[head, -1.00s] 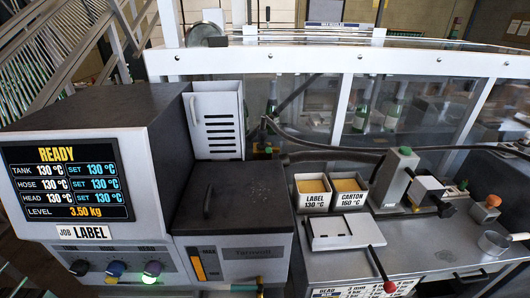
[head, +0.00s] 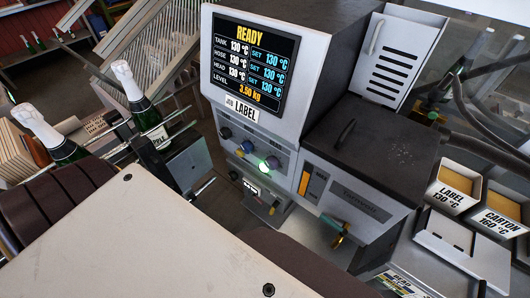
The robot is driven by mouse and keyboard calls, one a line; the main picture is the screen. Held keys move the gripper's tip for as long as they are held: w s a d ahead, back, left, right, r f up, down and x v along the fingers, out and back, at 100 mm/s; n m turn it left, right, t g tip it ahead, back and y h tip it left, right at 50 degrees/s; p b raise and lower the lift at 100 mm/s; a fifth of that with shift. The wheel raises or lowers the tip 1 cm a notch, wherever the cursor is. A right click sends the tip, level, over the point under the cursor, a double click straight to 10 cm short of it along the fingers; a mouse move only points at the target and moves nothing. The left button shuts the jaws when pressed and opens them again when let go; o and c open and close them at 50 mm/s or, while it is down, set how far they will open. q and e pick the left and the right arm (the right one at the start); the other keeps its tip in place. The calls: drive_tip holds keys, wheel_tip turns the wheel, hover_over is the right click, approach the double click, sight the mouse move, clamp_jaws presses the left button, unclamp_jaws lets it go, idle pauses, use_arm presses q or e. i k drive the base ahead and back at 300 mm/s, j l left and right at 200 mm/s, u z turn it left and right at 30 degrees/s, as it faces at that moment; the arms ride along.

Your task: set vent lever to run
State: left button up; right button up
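The grey glue machine (head: 325,135) stands in the middle of the head view with its screen (head: 252,62) reading READY and tank, hose and head at 130 °C. No lever marked vent or run can be read. Neither of my grippers can be made out in the view.
Foil-topped bottles (head: 134,88) stand at the left beside metal rails. The LABEL bin (head: 454,190) and CARTON bin (head: 496,214) are at the right, behind a light metal plate (head: 462,247).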

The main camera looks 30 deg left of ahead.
sight(274, 205)
drive_tip(key=u, duration=0.95)
